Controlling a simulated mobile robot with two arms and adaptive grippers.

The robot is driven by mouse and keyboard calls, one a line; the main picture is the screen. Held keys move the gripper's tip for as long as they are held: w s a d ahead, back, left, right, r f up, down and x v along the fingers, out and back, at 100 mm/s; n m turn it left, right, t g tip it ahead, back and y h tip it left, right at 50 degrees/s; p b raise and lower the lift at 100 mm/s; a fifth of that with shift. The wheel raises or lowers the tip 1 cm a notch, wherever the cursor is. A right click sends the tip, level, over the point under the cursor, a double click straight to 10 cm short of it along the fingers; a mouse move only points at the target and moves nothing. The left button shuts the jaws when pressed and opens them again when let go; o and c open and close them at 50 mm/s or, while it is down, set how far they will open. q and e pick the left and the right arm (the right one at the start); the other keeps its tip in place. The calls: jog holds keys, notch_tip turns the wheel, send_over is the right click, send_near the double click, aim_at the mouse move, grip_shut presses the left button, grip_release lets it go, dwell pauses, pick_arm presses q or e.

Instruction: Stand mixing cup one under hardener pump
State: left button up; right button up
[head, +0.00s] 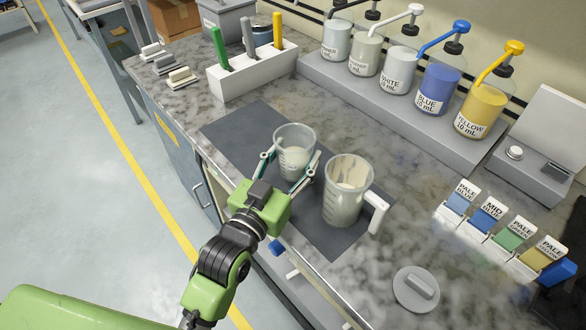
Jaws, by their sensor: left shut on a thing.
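A clear mixing cup (293,139) with pale contents low inside is over the dark mat (232,131), upright. My left gripper (291,163) is shut on it, one finger on each side. Whether its base touches the mat I cannot tell. A row of pump bottles stands on a grey rack (405,110) at the back. The two leftmost bottles (337,40) (366,53) have labels too small to read surely; the others read white, blue and yellow. Which one is the hardener pump I cannot tell. My right gripper is out of view.
A larger clear jug (345,190) with a white handle stands just right of the cup. A grey lid (416,289), colour sample cards (487,220) and a scale-like device (538,150) are at right. A white block (252,72) holds coloured tools at the back left.

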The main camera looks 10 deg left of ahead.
aim_at(288, 179)
pick_arm(q)
jog(key=shift+f, duration=2.05)
jog(key=o, duration=0.9)
jog(key=shift+f, duration=0.2)
jog(key=shift+o, duration=1.4)
jog(key=shift+r, duration=0.15)
